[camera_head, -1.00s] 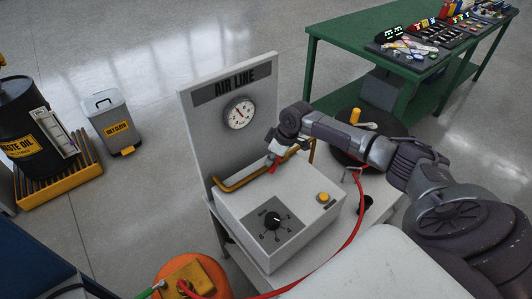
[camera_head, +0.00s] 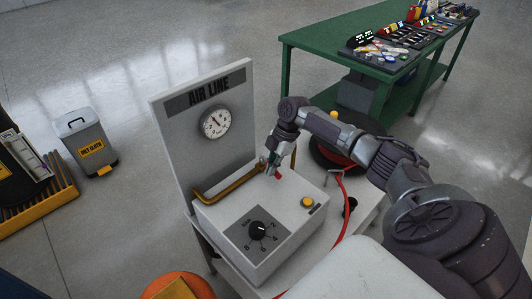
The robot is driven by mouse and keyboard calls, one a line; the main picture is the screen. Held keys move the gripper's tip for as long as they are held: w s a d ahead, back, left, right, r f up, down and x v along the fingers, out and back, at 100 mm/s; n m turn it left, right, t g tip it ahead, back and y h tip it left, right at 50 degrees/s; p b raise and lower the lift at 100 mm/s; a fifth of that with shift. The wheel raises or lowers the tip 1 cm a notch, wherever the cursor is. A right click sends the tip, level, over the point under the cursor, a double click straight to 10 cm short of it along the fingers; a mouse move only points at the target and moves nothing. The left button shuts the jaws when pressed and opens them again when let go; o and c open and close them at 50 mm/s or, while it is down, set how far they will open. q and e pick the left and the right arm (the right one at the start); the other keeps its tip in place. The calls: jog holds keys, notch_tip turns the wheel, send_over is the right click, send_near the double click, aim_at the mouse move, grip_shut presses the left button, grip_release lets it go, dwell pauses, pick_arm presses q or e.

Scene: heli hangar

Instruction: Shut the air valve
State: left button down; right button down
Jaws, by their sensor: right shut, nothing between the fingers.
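The air line stand has a grey backboard (camera_head: 172,150) with a round gauge (camera_head: 215,123) and a pale box in front. A brass pipe (camera_head: 228,183) runs across just above the box. The red valve handle (camera_head: 279,175) shows at the pipe's right part, pointing out from the pipe toward the box's front right. My right gripper (camera_head: 273,166) is shut and empty, right beside the red handle; whether it touches cannot be told. The gripper and wrist hide part of the valve and pipe. My left gripper is not in view.
The box carries a black dial (camera_head: 257,231) and a yellow button (camera_head: 307,202). A red hose (camera_head: 342,215) drops at its right. A green workbench (camera_head: 315,37) stands behind. A grey bin (camera_head: 88,143) stands at left. The floor between is clear.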

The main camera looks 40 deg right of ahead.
jog(key=shift+s+d, duration=0.15)
jog(key=shift+d, duration=0.55)
jog(key=shift+d, duration=0.1)
